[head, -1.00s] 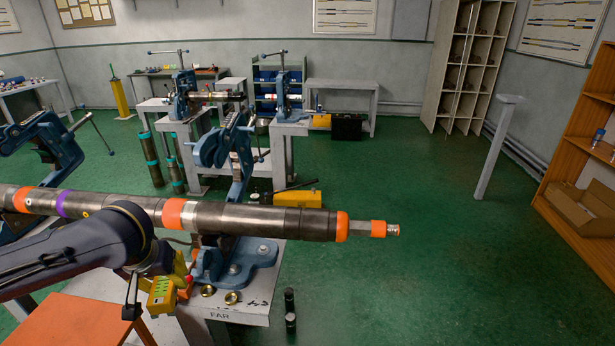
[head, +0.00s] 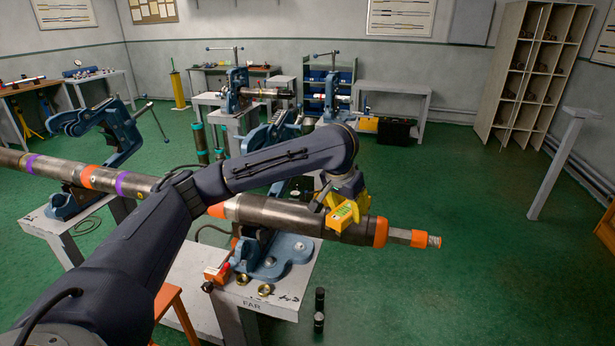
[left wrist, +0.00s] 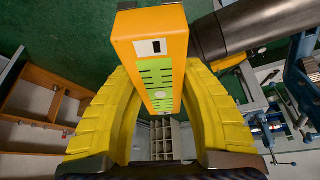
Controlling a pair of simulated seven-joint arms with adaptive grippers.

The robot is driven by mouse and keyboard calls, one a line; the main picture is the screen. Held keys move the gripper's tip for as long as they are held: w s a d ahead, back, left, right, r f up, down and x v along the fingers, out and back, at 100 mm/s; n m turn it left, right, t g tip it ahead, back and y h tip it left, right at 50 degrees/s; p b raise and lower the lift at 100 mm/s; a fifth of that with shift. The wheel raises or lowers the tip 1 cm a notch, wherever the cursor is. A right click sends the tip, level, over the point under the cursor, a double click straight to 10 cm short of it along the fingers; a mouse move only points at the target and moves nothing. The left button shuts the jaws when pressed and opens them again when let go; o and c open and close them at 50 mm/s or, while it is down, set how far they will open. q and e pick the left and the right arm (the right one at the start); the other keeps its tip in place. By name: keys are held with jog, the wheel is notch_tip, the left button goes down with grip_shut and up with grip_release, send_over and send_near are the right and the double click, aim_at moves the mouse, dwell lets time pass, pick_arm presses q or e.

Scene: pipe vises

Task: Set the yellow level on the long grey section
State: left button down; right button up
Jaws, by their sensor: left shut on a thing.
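The yellow level (head: 343,216) is a small box with a green face. My left gripper (head: 347,198) is shut on it at the right part of the long grey section (head: 285,215). In the head view the level overlaps this pipe section; I cannot tell whether they touch. In the left wrist view the level (left wrist: 150,60) sits between the two yellow fingers, and the grey pipe (left wrist: 250,28) passes at upper right, seemingly apart from it. The gripper hides part of the section. My right gripper is not in view.
Blue vises (head: 275,255) on grey stands carry the pipe. A red-tipped tool (head: 217,273) and brass rings (head: 264,290) lie on the near stand. An orange collar (head: 381,232) marks the pipe's right end. Green floor (head: 440,290) is open to the right.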

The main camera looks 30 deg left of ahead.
pick_arm(q)
jog(key=w+a+r+m+h, duration=0.1)
jog(key=w+a+r+m, duration=0.1)
jog(key=w+a+r, duration=0.5)
jog(key=m+g+h, duration=0.3)
jog(key=m, duration=0.8)
send_over(304, 205)
notch_tip(304, 205, down, 9)
jog(key=shift+s+a+f, duration=0.1)
jog(key=shift+a+f, duration=0.05)
jog(key=shift+f, duration=1.15)
jog(key=shift+s+a+f, duration=0.1)
jog(key=shift+a+f, duration=0.05)
jog(key=shift+f, duration=1.1)
jog(key=shift+s+a+f, duration=0.1)
jog(key=shift+a+f, duration=0.05)
jog(key=shift+f, duration=1.15)
jog(key=shift+a+f, duration=0.1)
jog(key=shift+f, duration=0.5)
jog(key=c, duration=0.8)
grip_release()
jog(key=shift+y, duration=0.3)
jog(key=shift+r, duration=3.45)
